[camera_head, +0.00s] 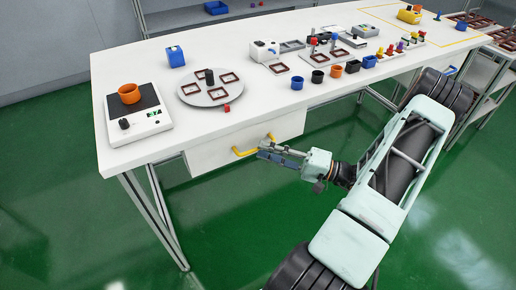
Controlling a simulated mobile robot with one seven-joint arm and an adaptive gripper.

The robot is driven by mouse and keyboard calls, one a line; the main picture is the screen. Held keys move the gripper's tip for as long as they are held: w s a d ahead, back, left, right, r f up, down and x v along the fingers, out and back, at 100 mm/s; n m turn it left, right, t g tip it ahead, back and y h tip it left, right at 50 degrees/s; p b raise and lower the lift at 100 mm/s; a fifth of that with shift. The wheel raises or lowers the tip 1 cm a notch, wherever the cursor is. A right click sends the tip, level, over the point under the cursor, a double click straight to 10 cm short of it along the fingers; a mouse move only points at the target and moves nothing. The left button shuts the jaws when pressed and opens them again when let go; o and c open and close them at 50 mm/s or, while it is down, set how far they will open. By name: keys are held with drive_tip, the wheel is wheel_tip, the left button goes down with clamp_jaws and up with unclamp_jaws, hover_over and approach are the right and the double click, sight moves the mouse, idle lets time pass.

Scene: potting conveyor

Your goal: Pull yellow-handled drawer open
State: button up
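The white drawer (212,156) hangs under the front edge of the white table. Its front carries a yellow handle (244,153), a curved bar. The drawer front appears to be flush below the tabletop, but I cannot tell exactly how far it stands out. My gripper (268,150) is at the right end of the yellow handle, fingers pointing left toward it. It partly overlaps the handle's right end in this view. Whether the fingers touch the handle or have it between them is too small to tell.
The table (235,115) bears a scale with an orange pot (129,93), a round turntable (209,96) and several small pots. Table legs stand below left. The green floor (235,220) in front is clear.

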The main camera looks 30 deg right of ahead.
drive_tip(key=shift+x, duration=1.5)
drive_tip(key=shift+c, duration=0.2)
clamp_jaws()
